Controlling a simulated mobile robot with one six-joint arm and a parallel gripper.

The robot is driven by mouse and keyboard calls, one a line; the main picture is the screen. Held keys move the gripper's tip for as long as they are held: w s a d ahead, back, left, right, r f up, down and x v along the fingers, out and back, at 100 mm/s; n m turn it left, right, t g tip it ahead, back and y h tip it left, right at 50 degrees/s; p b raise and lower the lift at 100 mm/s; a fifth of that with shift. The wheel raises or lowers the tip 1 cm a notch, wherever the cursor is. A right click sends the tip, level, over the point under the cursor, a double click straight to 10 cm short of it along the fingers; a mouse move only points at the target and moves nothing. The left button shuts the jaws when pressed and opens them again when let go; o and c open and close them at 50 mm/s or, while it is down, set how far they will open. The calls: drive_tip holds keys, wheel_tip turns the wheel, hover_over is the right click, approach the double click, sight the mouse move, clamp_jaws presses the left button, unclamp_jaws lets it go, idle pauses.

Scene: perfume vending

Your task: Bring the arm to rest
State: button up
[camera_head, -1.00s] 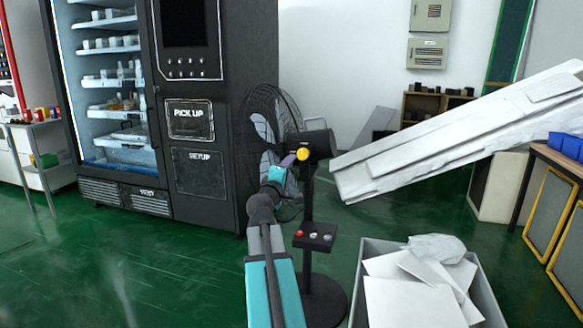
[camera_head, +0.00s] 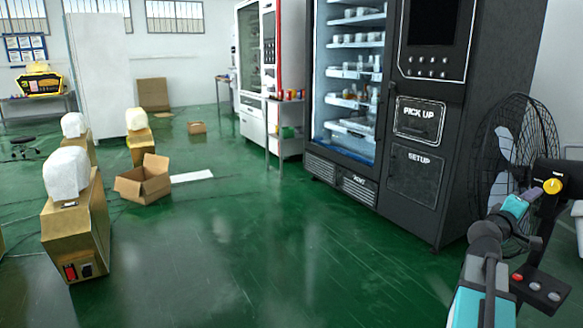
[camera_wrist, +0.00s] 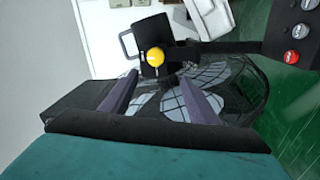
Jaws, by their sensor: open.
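My arm reaches up at the lower right of the head view, with my gripper (camera_head: 530,194) at its end in front of the black fan (camera_head: 497,150). In the wrist view my gripper (camera_wrist: 158,84) is open, its two purple-grey fingers apart with nothing held between them. The fan's yellow knob (camera_wrist: 155,58) and dark motor housing show beyond the fingertips, and the fan cage (camera_wrist: 245,90) lies behind them. I cannot tell whether the fingers touch the fan.
The fan's control box (camera_head: 540,290) with red and grey buttons is close beside my arm. A black vending machine (camera_head: 422,170) stands left of the fan. An open cardboard box (camera_head: 143,184) and gold machines (camera_head: 78,232) stand at left. The green floor between is clear.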

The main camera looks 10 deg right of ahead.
drive_tip(key=w+a+f+m+g+y+p, duration=0.1)
drive_tip(key=w+a+f+m+y+p, duration=0.15)
drive_tip(key=f+p, duration=0.4)
drive_tip(key=w+a+f+m+g+y+p, duration=0.1)
drive_tip(key=a+f+y+p, duration=0.15)
drive_tip(key=f, duration=0.75)
drive_tip(key=a+f+g+y+p, duration=0.1)
drive_tip(key=a+f+y+p, duration=0.25)
drive_tip(key=a+f, duration=0.7)
drive_tip(key=a+f+y+p, duration=0.2)
drive_tip(key=a+f+p, duration=0.2)
drive_tip(key=a+f, duration=0.65)
drive_tip(key=s+a+f+n+g+y+p, duration=0.1)
drive_tip(key=s+a+f+p, duration=0.15)
drive_tip(key=a, duration=0.45)
drive_tip(key=s+a+f+g+y+p, duration=0.1)
drive_tip(key=s+a, duration=0.2)
drive_tip(key=a, duration=0.3)
drive_tip(key=s+a+f+n+g+y+p, duration=0.1)
drive_tip(key=s+a+f+y+p, duration=0.15)
drive_tip(key=a, duration=0.45)
drive_tip(key=s+a+f+g+y+p, duration=0.1)
drive_tip(key=s+a+g+p, duration=0.4)
drive_tip(key=s+a, duration=1.1)
drive_tip(key=shift+s+a+y+p, duration=0.3)
drive_tip(key=shift+s+y, duration=0.4)
drive_tip(key=shift+s, duration=0.35)
